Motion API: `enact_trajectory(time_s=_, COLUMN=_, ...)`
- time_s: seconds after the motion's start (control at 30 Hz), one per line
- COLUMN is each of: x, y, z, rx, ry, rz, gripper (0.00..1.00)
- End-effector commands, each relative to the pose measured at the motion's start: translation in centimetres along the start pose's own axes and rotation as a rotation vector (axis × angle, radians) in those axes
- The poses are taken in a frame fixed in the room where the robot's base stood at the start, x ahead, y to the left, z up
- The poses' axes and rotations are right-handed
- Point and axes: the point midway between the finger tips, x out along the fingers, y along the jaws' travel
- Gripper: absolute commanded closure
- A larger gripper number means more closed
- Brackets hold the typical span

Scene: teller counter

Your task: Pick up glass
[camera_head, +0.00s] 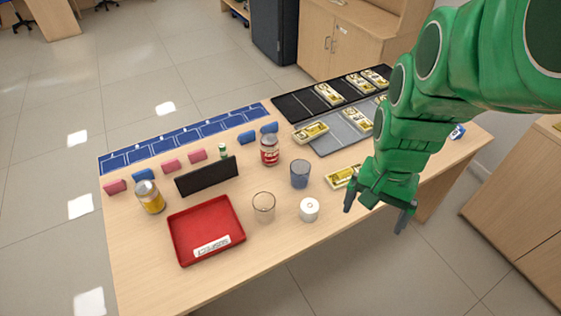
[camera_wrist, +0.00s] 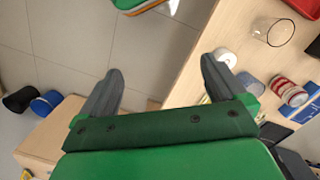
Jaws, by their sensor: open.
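A clear, empty glass (camera_head: 264,207) stands upright on the counter, just right of the red tray. It also shows in the wrist view at the upper right (camera_wrist: 273,32). A blue see-through tumbler (camera_head: 299,174) stands behind it to the right. My gripper (camera_head: 375,219) is open and empty, over the counter's front edge, well to the right of the glass and apart from it. Its two grey fingers show in the wrist view (camera_wrist: 161,66), with floor and the counter edge beyond.
A white roll (camera_head: 309,209) stands between the glass and my gripper. A red tray (camera_head: 207,231) lies left of the glass. A red-labelled jar (camera_head: 269,150), a yellow jar (camera_head: 149,197) and a black panel (camera_head: 206,176) stand behind. Banknote bundles (camera_head: 342,177) lie near my arm.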

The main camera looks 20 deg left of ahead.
Motion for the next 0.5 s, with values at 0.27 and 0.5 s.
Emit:
enact_trajectory(time_s=0.27, x=2.5, y=-6.2, z=-3.4, rx=0.098, ry=0.023, rz=-0.002, gripper=0.02)
enact_trajectory(time_s=0.5, x=5.4, y=-11.8, z=-5.2, rx=0.186, ry=0.043, rz=-0.006, gripper=0.02)
